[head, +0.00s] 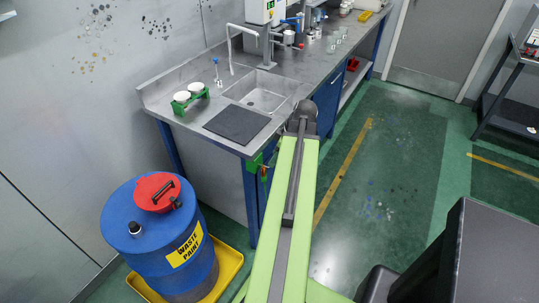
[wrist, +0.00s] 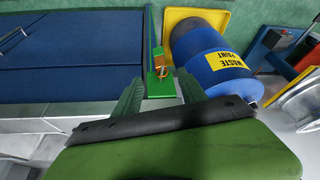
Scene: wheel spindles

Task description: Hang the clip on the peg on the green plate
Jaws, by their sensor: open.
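The green plate (head: 254,162) is fixed at the near corner of the bench, below the worktop, in the head view. A small orange-red piece (head: 264,172), apparently the clip, shows at its right edge, partly beside my arm. In the wrist view the green plate (wrist: 160,88) lies between and beyond my fingers, with the orange clip (wrist: 163,72) at its upper part. I cannot tell whether the clip sits around the peg or only in front of it; the peg is not clear. My gripper (wrist: 161,76) is open, its two fingers apart and nothing clearly held.
A blue waste-paint drum (head: 160,235) stands in a yellow tray (head: 228,268) left of the bench corner. The worktop (head: 190,125) holds a sink, a black mat (head: 237,122) and a green rack (head: 191,102). Open green floor (head: 370,220) lies to the right.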

